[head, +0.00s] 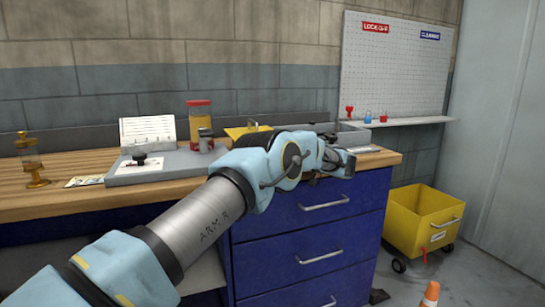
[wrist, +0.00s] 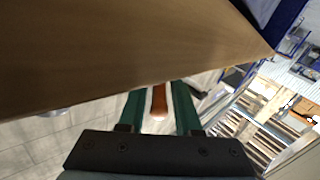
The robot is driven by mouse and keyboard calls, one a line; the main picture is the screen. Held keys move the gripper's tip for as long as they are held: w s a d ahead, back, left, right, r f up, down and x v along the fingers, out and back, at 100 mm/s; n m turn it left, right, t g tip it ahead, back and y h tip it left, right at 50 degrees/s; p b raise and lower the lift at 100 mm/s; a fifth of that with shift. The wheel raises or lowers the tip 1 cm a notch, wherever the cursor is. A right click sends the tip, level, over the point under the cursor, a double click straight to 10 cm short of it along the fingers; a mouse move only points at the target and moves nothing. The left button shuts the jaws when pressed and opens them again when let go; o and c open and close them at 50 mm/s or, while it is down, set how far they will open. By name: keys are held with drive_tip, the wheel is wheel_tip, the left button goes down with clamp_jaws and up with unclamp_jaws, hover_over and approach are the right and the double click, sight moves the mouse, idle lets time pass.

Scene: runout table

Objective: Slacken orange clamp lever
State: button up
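My gripper (head: 340,163) is at the right front corner of the workbench, close to its top edge. In the wrist view its two green fingers (wrist: 160,95) stand apart, so it is open. A narrow orange-brown piece (wrist: 159,99) shows between the fingers, with pale gaps on both sides. It may be the orange clamp lever, but I cannot tell for sure or judge its distance. No clamp lever can be made out in the head view, where my arm hides part of the bench edge.
The wooden benchtop (head: 60,202) holds a grey tray (head: 150,174), a red-lidded jar (head: 200,115) and a brass-coloured stand (head: 32,160). Blue drawers (head: 320,230) are below. A yellow wheeled bin (head: 410,228) and an orange cone (head: 431,293) stand on the floor at right.

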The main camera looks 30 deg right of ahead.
drive_tip(key=shift+o, duration=1)
drive_tip(key=shift+s+d, duration=0.15)
drive_tip(key=b+v, duration=0.1)
drive_tip(key=v, duration=0.9)
drive_tip(key=shift+s+b, duration=0.25)
drive_tip(key=shift+b, duration=0.15)
drive_tip(key=shift+f, duration=0.1)
